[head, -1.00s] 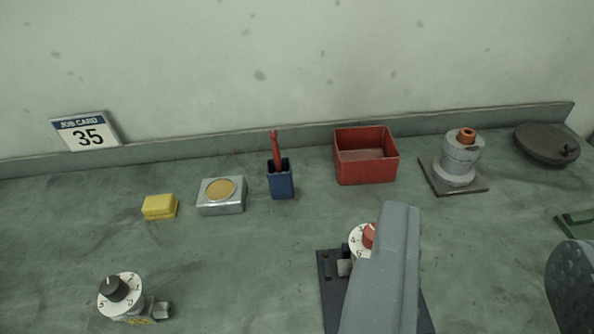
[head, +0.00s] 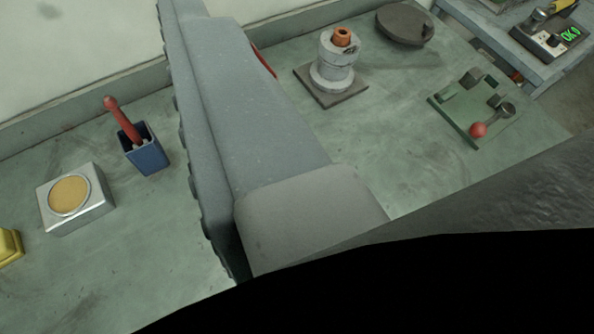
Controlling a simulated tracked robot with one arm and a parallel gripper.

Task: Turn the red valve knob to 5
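The red valve knob and its numbered dial do not show now. A large grey part of my gripper (head: 265,130) fills the middle of the head view and covers the bench behind it. A second dark grey part and a black area of my own body fill the lower right. The fingertips cannot be made out, and nothing held can be seen.
A blue holder (head: 147,153) with a red-handled tool, a silver box with a tan disc (head: 75,198) and a yellow block (head: 8,246) stand left. A grey valve body (head: 335,62), a dark round lid (head: 405,22) and a red-ball lever (head: 478,130) stand right.

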